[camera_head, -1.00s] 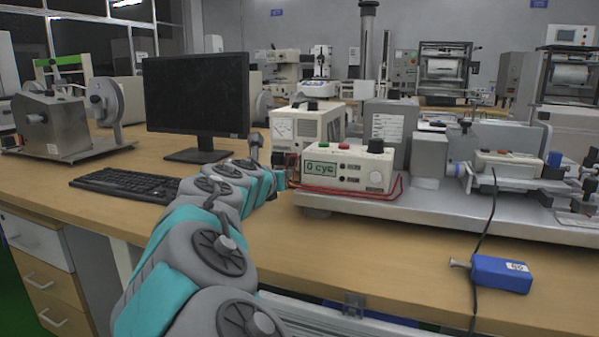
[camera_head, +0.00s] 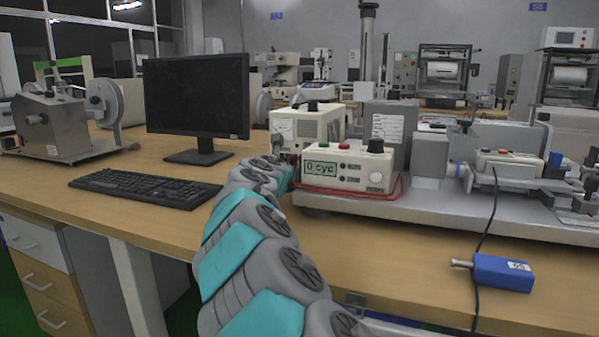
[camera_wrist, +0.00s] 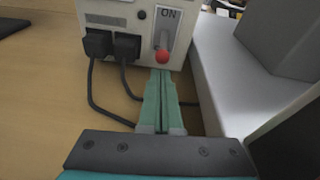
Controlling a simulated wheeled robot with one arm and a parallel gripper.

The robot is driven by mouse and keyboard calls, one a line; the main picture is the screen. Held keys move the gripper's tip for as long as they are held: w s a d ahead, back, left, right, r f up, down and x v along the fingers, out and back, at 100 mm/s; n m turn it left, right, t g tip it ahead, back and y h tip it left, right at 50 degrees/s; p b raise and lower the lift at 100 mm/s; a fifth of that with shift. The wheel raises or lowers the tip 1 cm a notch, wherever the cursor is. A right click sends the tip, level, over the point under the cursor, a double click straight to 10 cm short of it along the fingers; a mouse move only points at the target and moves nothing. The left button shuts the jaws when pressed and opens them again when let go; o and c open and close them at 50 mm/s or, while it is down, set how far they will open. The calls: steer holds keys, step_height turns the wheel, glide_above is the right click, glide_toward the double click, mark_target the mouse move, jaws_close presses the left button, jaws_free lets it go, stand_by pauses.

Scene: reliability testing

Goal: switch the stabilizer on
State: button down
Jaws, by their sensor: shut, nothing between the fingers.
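The lever hangs down below the label. My gripper (camera_wrist: 162,76) is shut and empty, its fingertips just below the red tip. I cannot tell whether they touch it. In the head view the fingers are hidden by my arm and wrist beside the stabilizer.
Two black plugs with cables (camera_wrist: 112,45) sit left of the lever. A grey base (camera_wrist: 222,75) stands close on the right. In the head view, a counter box reading "0 cyc" (camera_head: 347,168), red wires and a keyboard (camera_head: 146,187) are near my arm.

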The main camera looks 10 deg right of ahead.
steer(key=shift+r, duration=0.15)
steer(key=shift+s+r+p, duration=0.15)
steer(key=shift+p, duration=0.65)
